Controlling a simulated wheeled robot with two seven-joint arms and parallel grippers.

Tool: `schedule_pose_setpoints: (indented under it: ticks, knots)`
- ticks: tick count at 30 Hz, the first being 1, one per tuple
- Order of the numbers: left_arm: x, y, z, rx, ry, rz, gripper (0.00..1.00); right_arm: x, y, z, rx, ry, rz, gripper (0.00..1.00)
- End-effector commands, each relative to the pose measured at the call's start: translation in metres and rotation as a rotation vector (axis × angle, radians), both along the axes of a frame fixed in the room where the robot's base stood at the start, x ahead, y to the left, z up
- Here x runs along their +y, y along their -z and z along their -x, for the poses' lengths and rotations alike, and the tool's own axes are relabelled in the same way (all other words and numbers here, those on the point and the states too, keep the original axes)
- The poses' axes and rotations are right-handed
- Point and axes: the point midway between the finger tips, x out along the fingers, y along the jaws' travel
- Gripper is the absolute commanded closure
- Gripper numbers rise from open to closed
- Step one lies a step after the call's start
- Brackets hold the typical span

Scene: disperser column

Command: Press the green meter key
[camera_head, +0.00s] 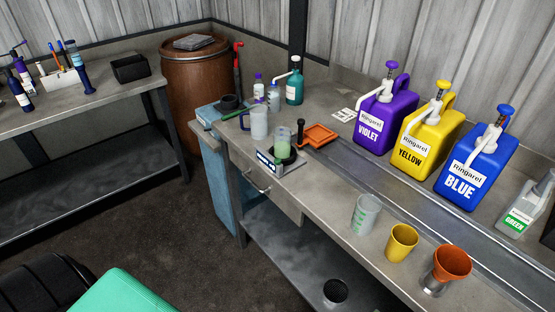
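A small meter (280,161) sits on the grey workbench, left of the middle of its top. It has a pale front panel with a dark blue display (266,157). A clear cup with pale green liquid (282,143) stands on the meter. The green key is too small to make out with certainty on the front panel. Neither of my grippers shows in the head view.
An orange tray (318,135) and a clear jug (259,122) stand close to the meter. Violet (384,127), yellow (431,144) and blue (476,170) pump jugs line the back. Several cups, including a yellow one (401,243), stand at the front right.

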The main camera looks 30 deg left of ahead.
Motion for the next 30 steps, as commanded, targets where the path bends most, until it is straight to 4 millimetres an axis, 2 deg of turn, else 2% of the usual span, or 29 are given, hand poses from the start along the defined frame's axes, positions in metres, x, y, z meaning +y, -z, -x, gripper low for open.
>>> schedule_pose_setpoints:
  ticks: [1, 6, 30]
  knots:
    - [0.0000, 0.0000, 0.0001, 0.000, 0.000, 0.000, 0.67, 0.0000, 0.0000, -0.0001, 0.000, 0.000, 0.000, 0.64]
    - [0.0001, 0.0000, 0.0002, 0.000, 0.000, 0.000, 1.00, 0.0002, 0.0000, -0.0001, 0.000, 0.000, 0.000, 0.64]
    - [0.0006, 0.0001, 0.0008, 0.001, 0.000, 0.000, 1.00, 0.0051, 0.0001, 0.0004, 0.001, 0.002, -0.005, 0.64]
